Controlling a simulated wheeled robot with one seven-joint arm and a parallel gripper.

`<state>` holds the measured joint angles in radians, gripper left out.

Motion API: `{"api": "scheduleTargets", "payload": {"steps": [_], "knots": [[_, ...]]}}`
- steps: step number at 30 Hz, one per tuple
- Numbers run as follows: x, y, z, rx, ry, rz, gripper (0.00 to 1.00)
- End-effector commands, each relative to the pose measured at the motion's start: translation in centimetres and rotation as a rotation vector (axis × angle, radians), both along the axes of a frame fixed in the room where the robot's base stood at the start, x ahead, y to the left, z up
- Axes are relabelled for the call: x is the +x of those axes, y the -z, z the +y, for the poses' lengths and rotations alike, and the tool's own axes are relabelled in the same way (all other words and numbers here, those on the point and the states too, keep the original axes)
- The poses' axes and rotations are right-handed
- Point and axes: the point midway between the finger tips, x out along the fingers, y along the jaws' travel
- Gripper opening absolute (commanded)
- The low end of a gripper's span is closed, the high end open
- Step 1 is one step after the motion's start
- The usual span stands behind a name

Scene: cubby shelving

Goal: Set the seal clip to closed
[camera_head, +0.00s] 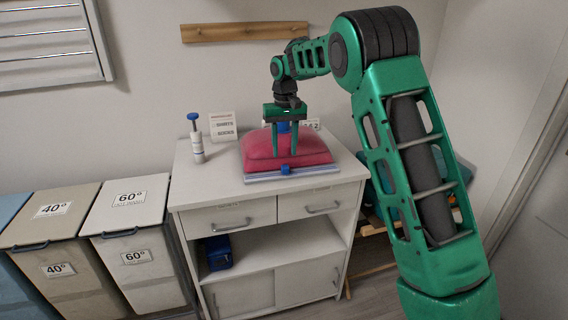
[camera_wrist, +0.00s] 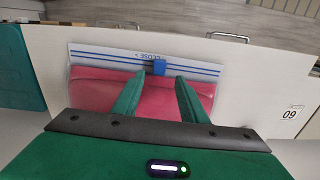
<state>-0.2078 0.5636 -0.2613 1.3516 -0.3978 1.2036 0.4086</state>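A red, pillow-like bag (camera_head: 305,147) lies on top of the white cabinet, with a pale seal strip (camera_head: 325,172) along its front edge. The strip also shows in the wrist view (camera_wrist: 90,53), with blue lines and an upside-down word that looks like CLOSE. The blue seal clip (camera_head: 286,170) sits on the strip near its middle; it also shows in the wrist view (camera_wrist: 159,68). My gripper (camera_head: 285,154) points down over the bag. Its fingers are apart in the wrist view (camera_wrist: 159,75), with the clip at the gap between the tips. Nothing is held.
A white pump bottle with a blue top (camera_head: 196,143) stands left of the bag. Small label signs (camera_head: 222,126) stand behind it. Lidded hampers (camera_head: 128,205) stand left of the white cabinet (camera_head: 210,223). A blue box (camera_head: 218,252) sits on its open shelf.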

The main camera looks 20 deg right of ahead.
Motion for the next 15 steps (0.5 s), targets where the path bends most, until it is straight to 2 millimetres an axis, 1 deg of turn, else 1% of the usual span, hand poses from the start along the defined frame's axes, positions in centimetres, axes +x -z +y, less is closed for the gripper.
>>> {"api": "scheduleTargets", "payload": {"steps": [1,6,10,15], "knots": [[-0.1,1.0,0.0,-0.001,0.0,0.002,0.39],[0.0,3.7,-0.2,-0.001,0.001,0.002,0.39],[0.0,5.0,-0.3,0.0,0.002,0.001,0.39],[0.0,5.7,-0.4,0.0,0.004,0.0,0.39]]}}
